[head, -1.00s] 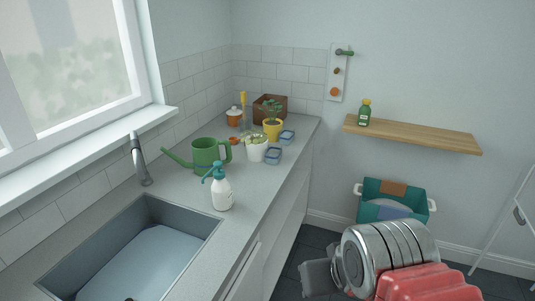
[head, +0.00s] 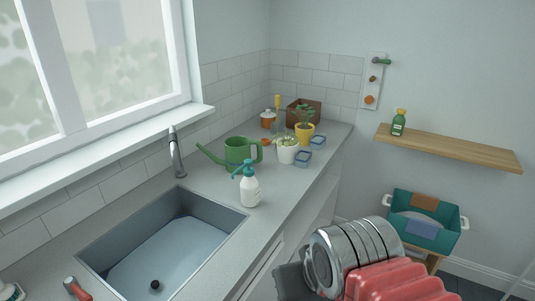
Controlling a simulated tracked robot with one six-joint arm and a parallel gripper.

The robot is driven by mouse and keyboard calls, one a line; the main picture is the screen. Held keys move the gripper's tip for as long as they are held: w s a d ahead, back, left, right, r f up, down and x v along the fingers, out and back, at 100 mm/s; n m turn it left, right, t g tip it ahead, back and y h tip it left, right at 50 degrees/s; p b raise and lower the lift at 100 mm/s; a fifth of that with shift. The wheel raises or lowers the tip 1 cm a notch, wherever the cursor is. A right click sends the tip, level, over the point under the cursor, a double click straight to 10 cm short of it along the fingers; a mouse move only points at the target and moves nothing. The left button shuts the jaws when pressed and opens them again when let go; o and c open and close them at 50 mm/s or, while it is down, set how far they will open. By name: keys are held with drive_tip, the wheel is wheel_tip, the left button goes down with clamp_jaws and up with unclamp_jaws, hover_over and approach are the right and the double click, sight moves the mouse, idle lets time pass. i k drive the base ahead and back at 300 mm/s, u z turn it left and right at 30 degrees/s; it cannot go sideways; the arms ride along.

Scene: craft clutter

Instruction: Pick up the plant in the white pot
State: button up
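The plant in the white pot (head: 287,153) stands upright on the grey counter, with pale green leaves at its top. It is between the green watering can and two small blue-rimmed containers. A second plant in a yellow pot (head: 304,131) stands just behind it. My arm shows at the lower right as grey and red parts, well short of the counter plants. My gripper's fingertips cannot be made out, so its opening is unclear.
A green watering can (head: 240,152) and a white spray bottle (head: 250,188) stand left of and nearer than the pot. Blue-rimmed containers (head: 303,158) sit at its right. A sink (head: 160,250), wall shelf (head: 450,148) and teal tub (head: 428,235) surround the counter.

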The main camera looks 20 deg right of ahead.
sight(289, 152)
drive_tip(key=u, duration=4.35)
drive_tip(key=k, duration=1.1)
drive_tip(key=u, duration=0.05)
